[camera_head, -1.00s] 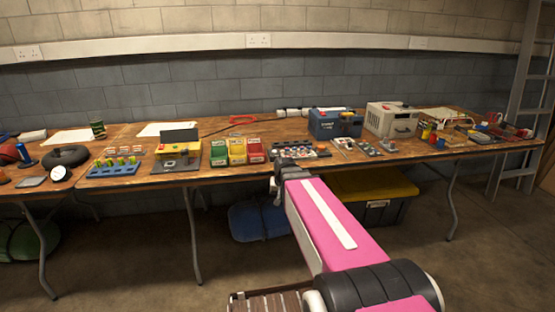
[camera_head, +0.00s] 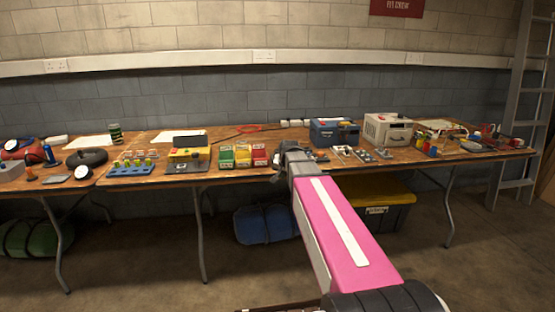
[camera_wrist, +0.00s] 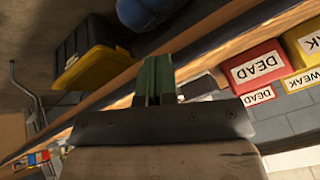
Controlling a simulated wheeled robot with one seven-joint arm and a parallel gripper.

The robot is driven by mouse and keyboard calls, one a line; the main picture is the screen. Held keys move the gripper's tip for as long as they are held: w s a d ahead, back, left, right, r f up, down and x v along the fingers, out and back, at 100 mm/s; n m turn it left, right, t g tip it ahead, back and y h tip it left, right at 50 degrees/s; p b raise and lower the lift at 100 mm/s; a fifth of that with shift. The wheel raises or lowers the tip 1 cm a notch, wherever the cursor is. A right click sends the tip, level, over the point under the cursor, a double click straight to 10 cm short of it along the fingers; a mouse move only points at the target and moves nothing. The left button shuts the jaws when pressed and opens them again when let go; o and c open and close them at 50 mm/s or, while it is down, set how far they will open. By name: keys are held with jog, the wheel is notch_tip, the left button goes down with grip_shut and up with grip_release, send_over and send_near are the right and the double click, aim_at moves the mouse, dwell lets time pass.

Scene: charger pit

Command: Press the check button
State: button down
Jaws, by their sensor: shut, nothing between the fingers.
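I cannot make out a check button in either view. A yellow device with a dark raised lid (camera_head: 189,155) stands on the table, left of the bins, and its small controls are too small to read. My gripper shows in the wrist view (camera_wrist: 156,80) as narrow green fingers, shut and empty. In the head view its end (camera_head: 290,152) is at the table's front edge, right of the red bin (camera_head: 260,155), and the fingers are hard to tell apart there. In the wrist view the red bin (camera_wrist: 255,68) reads DEAD and the yellow bin (camera_wrist: 303,42) reads WEAK.
A green bin (camera_head: 226,157) is beside the yellow one. A blue rack with yellow-green pieces (camera_head: 132,169) stands at the left. A blue case (camera_head: 333,132) and a pale box (camera_head: 388,130) stand right. A yellow-lidded crate (camera_head: 384,200) and a blue bag (camera_head: 262,224) are below the table.

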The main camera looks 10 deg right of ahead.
jog(key=w+r+m+t, duration=0.2)
jog(key=w+r+t, duration=0.1)
jog(key=w+r, duration=0.9)
notch_tip(320, 180, up, 4)
jog(key=shift+w+r+m, duration=0.1)
jog(key=shift+w+m, duration=0.15)
jog(key=shift+m, duration=0.15)
jog(key=shift+f, duration=4.45)
jog(key=shift+a+f, duration=0.1)
jog(key=shift+f, duration=0.05)
jog(key=shift+f, duration=0.3)
jog(key=shift+f, duration=0.35)
jog(key=shift+r, duration=0.85)
